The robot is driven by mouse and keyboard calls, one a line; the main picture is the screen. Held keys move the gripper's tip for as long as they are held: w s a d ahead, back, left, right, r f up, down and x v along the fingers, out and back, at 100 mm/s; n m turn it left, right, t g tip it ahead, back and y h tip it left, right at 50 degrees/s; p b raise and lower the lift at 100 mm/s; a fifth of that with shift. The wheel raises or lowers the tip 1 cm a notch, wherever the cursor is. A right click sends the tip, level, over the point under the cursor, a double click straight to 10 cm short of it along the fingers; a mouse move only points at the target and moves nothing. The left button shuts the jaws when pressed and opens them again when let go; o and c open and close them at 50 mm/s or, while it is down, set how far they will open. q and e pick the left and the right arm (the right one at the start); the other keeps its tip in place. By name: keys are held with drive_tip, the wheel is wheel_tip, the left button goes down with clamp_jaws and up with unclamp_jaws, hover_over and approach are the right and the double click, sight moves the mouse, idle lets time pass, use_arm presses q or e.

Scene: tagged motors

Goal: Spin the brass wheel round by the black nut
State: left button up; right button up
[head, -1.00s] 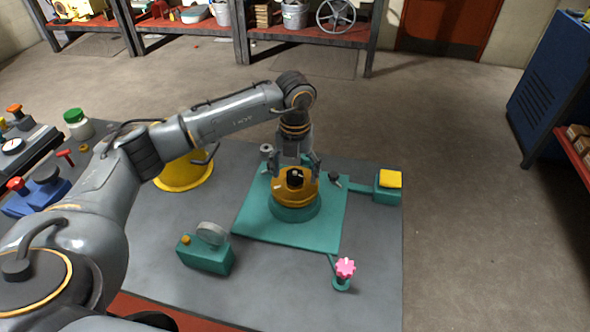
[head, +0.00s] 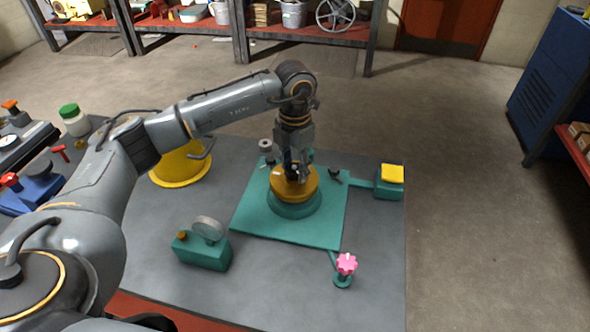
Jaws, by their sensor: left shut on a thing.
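The brass wheel (head: 288,188), a yellow-gold disc, sits on a round teal base in the middle of a square teal plate (head: 318,228). My left gripper (head: 297,172) comes down from above onto the wheel's top. Its fingers are closed in on the small black nut (head: 294,169) on top of the wheel, and they hide most of it. My right gripper is out of the picture.
A pink star knob (head: 346,263) and a teal box with a yellow top (head: 391,176) join the plate. A teal block with a grey disc (head: 205,247) stands front left. A yellow round thing (head: 181,168) stands behind, under my arm. Blue and red-knobbed items crowd the left.

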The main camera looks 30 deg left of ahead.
use_arm(q)
drive_tip(key=m+b, duration=0.1)
drive_tip(key=m, duration=0.4)
drive_tip(key=shift+f+b, duration=0.15)
drive_tip(key=shift+b, duration=0.2)
drive_tip(key=m, duration=0.2)
drive_tip(key=shift+s+m, duration=0.1)
drive_tip(key=shift+m, duration=0.3)
drive_tip(key=o, duration=1.2)
drive_tip(key=shift+d, duration=0.1)
drive_tip(key=shift+c, duration=0.2)
